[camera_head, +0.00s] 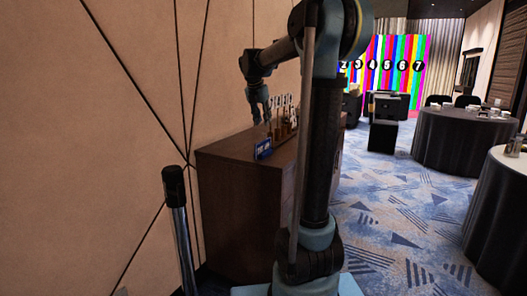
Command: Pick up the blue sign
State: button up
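The blue sign (263,149) is a small blue plate with pale lettering. It stands near the front edge of the top of a brown wooden cabinet (235,205) against the left wall. My gripper (262,116) hangs from my arm above the cabinet top, pointing down, a little above and behind the sign in the picture. It appears apart from the sign. The fingers are small and dark here, and I cannot make out whether they are open or shut.
Several small upright items (284,115) stand on the cabinet close to the gripper. A dark post (175,205) stands in front of the cabinet's left side. Round tables with dark cloths (455,145) stand at the right. Patterned carpet (385,215) lies open between.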

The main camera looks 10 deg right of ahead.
aim_at(268, 141)
jog(key=x, duration=1.2)
jog(key=shift+s+d+f, duration=0.1)
jog(key=shift+d+f, duration=0.05)
jog(key=shift+f, duration=0.05)
grip_shut()
